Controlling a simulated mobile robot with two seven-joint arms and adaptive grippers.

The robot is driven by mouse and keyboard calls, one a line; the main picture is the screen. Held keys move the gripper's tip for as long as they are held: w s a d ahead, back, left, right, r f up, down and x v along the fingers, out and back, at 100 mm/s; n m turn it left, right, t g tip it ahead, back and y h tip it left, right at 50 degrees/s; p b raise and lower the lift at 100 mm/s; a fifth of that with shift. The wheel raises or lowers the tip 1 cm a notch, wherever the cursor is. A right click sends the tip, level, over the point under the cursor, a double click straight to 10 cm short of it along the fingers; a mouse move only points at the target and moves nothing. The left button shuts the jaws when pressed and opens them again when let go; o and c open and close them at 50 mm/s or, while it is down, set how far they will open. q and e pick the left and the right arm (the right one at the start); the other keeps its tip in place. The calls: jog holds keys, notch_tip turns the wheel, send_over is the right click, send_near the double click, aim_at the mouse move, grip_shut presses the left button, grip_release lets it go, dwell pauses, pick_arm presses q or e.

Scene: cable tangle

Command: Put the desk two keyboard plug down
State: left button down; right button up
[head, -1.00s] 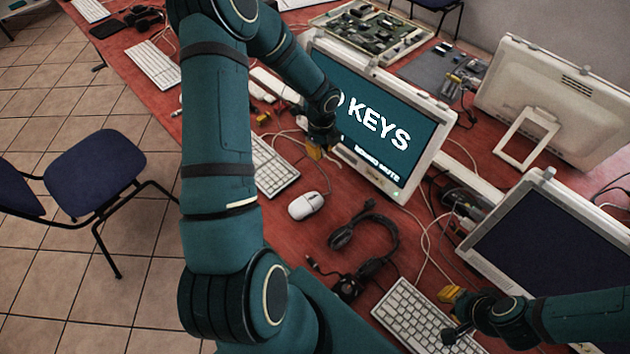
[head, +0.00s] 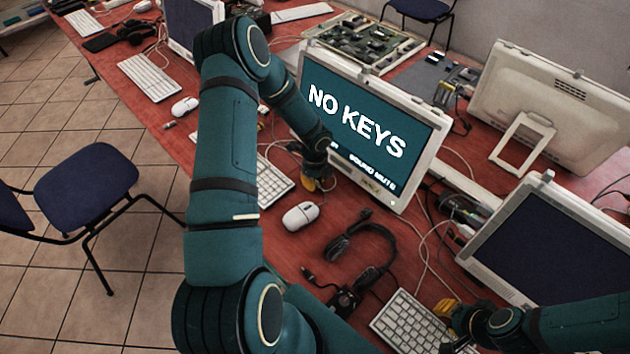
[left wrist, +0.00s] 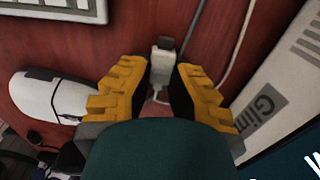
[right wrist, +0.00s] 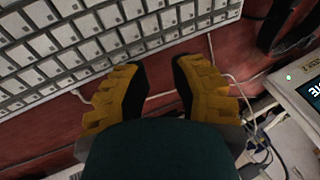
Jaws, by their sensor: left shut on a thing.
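My left gripper (head: 314,182) is low over the red desk, in front of the monitor (head: 365,128) that reads "NO KEYS". In the left wrist view, its yellow fingers (left wrist: 160,92) are shut on a pale plug with a grey tip (left wrist: 163,58). The plug is just above or touching the red surface; I cannot tell which. The keyboard (head: 273,183) lies left of this gripper, partly behind my arm. My right gripper (head: 452,312) is open and empty above the nearer keyboard's edge; its spread fingers show in the right wrist view (right wrist: 160,90).
A white mouse (head: 300,216) lies close in front of the left gripper. A black headset (head: 362,240) and cables lie nearer. A second monitor (head: 555,240) stands at right beside the nearer keyboard (head: 410,320). Bare red desk shows between mouse and monitor.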

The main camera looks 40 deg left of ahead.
pick_arm(q)
jog(key=shift+r, duration=0.1)
jog(key=shift+f, duration=0.25)
pick_arm(e)
jog(key=shift+f, duration=0.15)
pick_arm(q)
jog(key=c, duration=1.1)
grip_release()
jog(key=shift+r, duration=0.1)
jog(key=shift+r, duration=0.1)
